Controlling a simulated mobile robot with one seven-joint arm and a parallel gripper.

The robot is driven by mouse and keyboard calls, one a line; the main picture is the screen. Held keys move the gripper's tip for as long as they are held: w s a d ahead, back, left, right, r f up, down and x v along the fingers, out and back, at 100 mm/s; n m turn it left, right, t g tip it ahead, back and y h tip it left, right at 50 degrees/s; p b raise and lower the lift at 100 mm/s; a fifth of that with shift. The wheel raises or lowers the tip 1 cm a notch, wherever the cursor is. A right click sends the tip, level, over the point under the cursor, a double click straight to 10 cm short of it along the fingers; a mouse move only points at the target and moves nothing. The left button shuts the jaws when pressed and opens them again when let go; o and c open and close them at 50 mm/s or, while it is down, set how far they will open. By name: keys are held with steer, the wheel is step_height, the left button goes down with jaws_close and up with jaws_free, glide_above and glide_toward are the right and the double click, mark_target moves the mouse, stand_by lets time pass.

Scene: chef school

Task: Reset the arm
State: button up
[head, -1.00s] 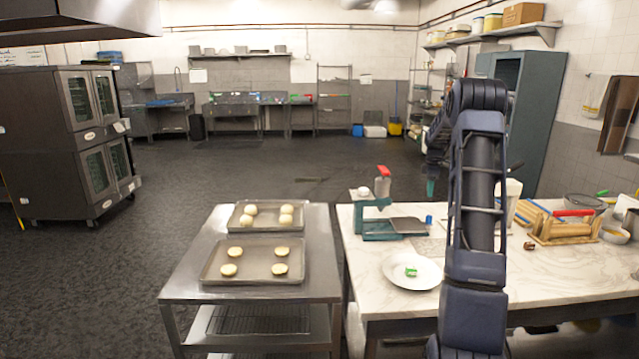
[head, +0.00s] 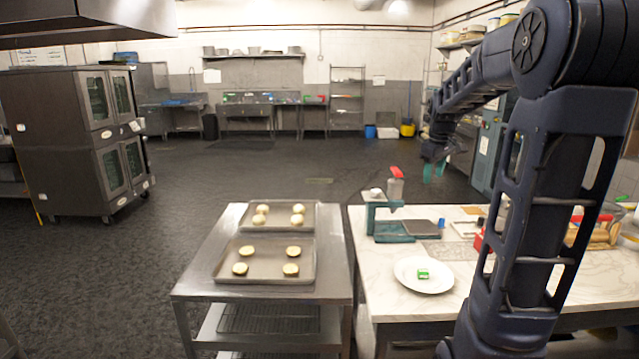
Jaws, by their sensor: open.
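My arm rises at the right of the head view and bends over at the top. Its forearm reaches toward the middle of the room. My gripper (head: 434,170) hangs at the arm's far end, above and behind the marble table (head: 385,315), with teal fingertips pointing down. It is open and I see nothing in it. It is small in the view, and it is apart from the things on the table.
A white plate (head: 408,284) with a small green and white item (head: 423,273) lies on the marble table near a teal press (head: 392,228). A steel cart (head: 195,290) at left holds two trays (head: 225,268) of dough pieces. Ovens (head: 80,140) stand far left.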

steer(key=s+a+f+m, duration=0.1)
steer(key=s+a+m, duration=0.1)
steer(key=s, duration=0.6)
steer(key=s+a+f+m+t, duration=0.1)
steer(key=s+a+f+m, duration=0.1)
steer(key=s, duration=0.7)
steer(key=s+a+f+m+t, duration=0.1)
steer(key=s+a+f+m, duration=0.1)
steer(key=s, duration=0.7)
steer(key=shift+s+a+m+y, duration=0.3)
steer(key=shift+a+m, duration=0.1)
steer(key=shift+a, duration=0.15)
